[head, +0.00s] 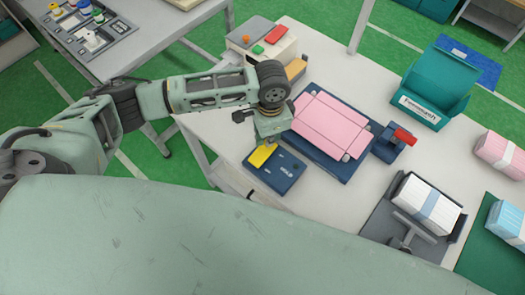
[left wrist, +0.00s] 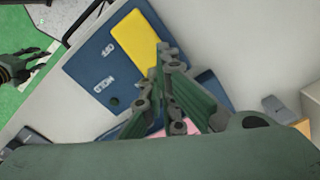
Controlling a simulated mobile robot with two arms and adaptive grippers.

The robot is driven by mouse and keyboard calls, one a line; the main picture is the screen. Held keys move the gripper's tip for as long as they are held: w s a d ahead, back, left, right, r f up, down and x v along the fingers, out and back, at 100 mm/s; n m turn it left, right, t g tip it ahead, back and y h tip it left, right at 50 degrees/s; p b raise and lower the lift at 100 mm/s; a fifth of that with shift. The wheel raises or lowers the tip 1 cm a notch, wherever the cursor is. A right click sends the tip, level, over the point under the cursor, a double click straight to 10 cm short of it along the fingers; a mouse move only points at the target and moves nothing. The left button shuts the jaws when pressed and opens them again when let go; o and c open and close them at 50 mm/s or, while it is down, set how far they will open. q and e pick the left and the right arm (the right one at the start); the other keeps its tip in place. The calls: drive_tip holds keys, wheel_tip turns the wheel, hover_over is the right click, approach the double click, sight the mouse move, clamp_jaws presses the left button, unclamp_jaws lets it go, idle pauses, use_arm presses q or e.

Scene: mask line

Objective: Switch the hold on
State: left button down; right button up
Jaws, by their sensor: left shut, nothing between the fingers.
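A flat dark blue control box (head: 284,172) lies near the table's front left edge, with a yellow plate (head: 262,155) on its far left part.
A dark blue fixture (head: 355,165) with a pink folded piece (head: 330,125) stands right behind the box. A beige unit (head: 262,45) with coloured buttons is at the back left. A teal box (head: 437,80) and a tray (head: 375,222) with a white pack are to the right.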

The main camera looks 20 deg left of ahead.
use_arm(q)
drive_tip(key=shift+f+b, duration=0.3)
drive_tip(key=shift+f, duration=0.55)
idle(0.3)
drive_tip(key=shift+s, duration=0.1)
wheel_tip(320, 180, up, 7)
drive_tip(key=p, duration=0.8)
drive_tip(key=shift+p, duration=0.3)
